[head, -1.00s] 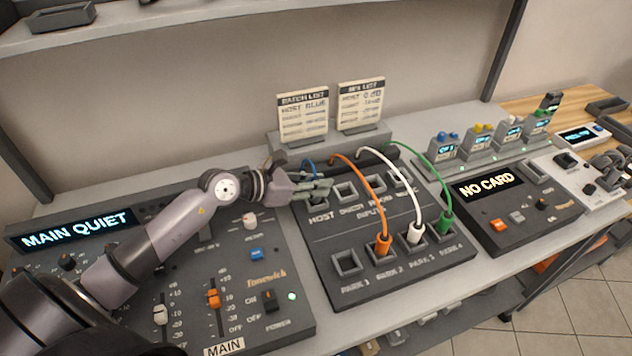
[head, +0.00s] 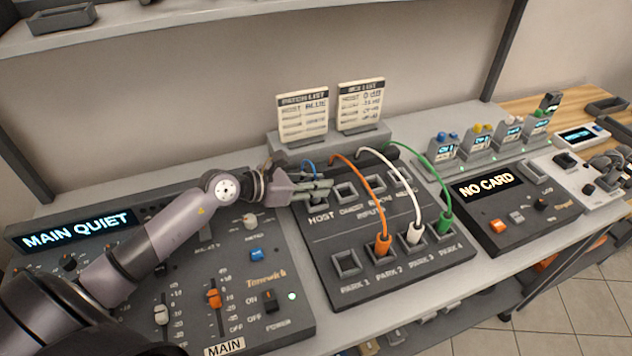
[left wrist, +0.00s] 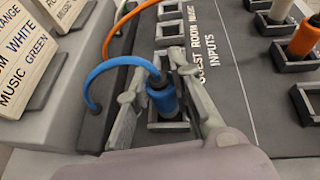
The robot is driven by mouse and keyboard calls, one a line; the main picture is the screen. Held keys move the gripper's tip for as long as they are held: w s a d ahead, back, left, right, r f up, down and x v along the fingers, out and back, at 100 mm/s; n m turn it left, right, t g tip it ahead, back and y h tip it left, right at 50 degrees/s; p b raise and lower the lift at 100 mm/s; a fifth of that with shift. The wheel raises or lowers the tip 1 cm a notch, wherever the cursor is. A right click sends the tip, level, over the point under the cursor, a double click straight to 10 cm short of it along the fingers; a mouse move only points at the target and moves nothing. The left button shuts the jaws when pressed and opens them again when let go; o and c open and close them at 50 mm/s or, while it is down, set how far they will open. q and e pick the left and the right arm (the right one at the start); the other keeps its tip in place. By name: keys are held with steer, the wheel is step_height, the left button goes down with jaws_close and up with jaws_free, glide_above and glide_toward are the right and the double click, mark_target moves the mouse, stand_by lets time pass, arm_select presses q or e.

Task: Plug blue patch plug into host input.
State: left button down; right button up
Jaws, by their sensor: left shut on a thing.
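The blue patch plug (left wrist: 162,98) is upright between the fingers of my left gripper (left wrist: 158,90) in the left wrist view. Its blue cord (left wrist: 115,66) arches off to the left. The plug's lower end is at the host input socket (left wrist: 168,126), whose dark rim shows around it; I cannot tell how deep it sits. In the head view my left gripper (head: 322,189) is shut over the host input, just above the HOST label, and hides the plug and most of the socket.
Orange (head: 383,243), white (head: 416,234) and green (head: 445,223) plugs stand in park sockets, their cords arching over the patch panel (head: 400,275). The first park socket (head: 347,263) is empty. A mixer (head: 255,300) lies left of the panel; list cards (head: 303,118) stand behind.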

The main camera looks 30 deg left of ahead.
arm_select(q)
steer(key=shift+f+b, duration=0.55)
steer(key=shift+f, duration=0.1)
steer(key=c, duration=1.7)
jaws_free()
steer(key=shift+s, duration=0.1)
steer(key=shift+p+v, duration=0.8)
steer(key=shift+v, duration=4.65)
steer(key=shift+a, duration=0.1)
